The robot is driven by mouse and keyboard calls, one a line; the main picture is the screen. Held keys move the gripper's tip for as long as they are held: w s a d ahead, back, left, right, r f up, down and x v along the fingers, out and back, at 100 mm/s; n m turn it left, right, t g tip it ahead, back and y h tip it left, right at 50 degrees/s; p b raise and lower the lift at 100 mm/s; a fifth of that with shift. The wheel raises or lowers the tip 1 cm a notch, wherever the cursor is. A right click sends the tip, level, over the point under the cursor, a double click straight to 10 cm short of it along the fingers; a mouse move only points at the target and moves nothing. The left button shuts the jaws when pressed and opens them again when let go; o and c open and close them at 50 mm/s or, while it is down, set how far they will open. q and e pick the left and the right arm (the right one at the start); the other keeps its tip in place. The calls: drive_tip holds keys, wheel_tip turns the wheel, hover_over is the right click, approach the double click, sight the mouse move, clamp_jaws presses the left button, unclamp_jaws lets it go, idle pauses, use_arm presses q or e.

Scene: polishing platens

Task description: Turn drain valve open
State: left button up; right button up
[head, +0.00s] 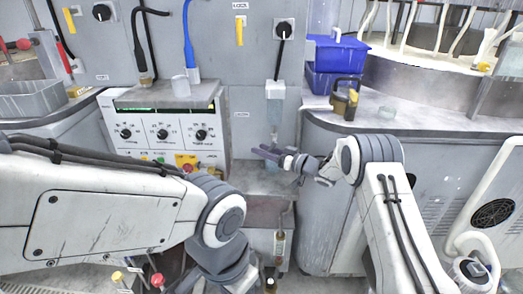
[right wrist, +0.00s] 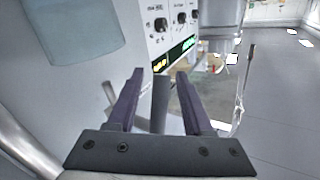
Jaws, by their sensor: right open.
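My right gripper (head: 262,152) is open in front of the grey wall, just below a clear cylinder with a white top (head: 275,108). In the right wrist view the two dark purple fingers of the right gripper (right wrist: 167,78) are apart. A short grey upright bar (right wrist: 160,102) shows between them; I cannot tell whether it is the drain valve's handle or whether a finger touches it. A thin grey stem (head: 275,138) hangs under the cylinder, partly behind the gripper. My left arm reaches to the bottom middle; its gripper is out of view.
A control box with dials (head: 165,130) stands left of the gripper. Blue bins (head: 338,55) and a brown jug (head: 346,100) stand on the right counter. A red knob (head: 157,280) and yellow knob (head: 117,276) are low at left. A narrow gap separates the cabinets.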

drive_tip(key=shift+w+a, duration=0.2)
drive_tip(key=shift+a, duration=0.15)
clamp_jaws()
drive_tip(key=h+p, duration=0.1)
drive_tip(key=p, duration=0.1)
drive_tip(key=d+f+n+g+h+p, duration=0.1)
drive_tip(key=p, duration=0.2)
drive_tip(key=n+h+p, duration=0.1)
drive_tip(key=h+p, duration=0.1)
drive_tip(key=shift+d+f+g, duration=0.25)
drive_tip(key=shift+d+g, duration=0.15)
unclamp_jaws()
